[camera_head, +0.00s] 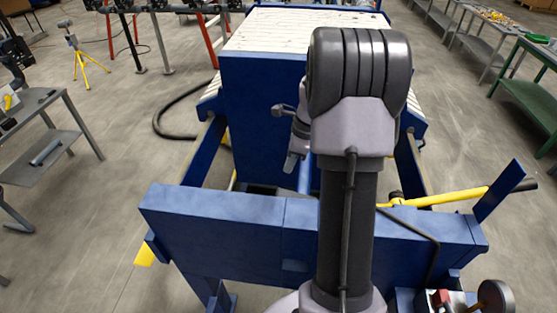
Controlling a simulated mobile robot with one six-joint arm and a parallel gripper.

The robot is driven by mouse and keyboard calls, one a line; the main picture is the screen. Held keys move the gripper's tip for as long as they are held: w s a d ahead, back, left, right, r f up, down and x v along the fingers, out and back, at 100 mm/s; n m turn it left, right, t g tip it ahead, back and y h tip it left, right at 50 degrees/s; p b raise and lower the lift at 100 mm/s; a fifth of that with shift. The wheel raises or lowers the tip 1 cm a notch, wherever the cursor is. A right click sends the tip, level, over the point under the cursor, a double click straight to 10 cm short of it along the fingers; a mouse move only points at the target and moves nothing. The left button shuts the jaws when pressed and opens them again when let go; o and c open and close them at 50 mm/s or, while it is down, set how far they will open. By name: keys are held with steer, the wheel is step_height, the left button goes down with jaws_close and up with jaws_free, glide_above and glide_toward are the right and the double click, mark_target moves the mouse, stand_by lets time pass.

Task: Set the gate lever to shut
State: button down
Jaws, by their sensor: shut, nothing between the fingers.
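The blue filter press (212,222) fills the middle of the view. A long yellow lever (455,195) with a black end grip sticks out to the right of its front beam, beside an upright blue plate (498,190). I cannot tell whether this is the gate lever; no label is readable. My gripper (290,163) shows small beyond my arm, shut and empty, over the opening between the front beam and the blue rear plate. It is well left of the yellow lever and apart from it.
White plates (300,30) are stacked behind the blue rear plate. Grey benches stand at left (45,130) and right. Open floor lies on both sides. A black hose (160,120) lies at left.

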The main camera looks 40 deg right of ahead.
mark_target(278, 193)
steer(key=x, duration=1.1)
steer(key=shift+w+f+b, duration=0.1)
steer(key=shift+f+b, duration=0.15)
steer(key=shift+b, duration=0.05)
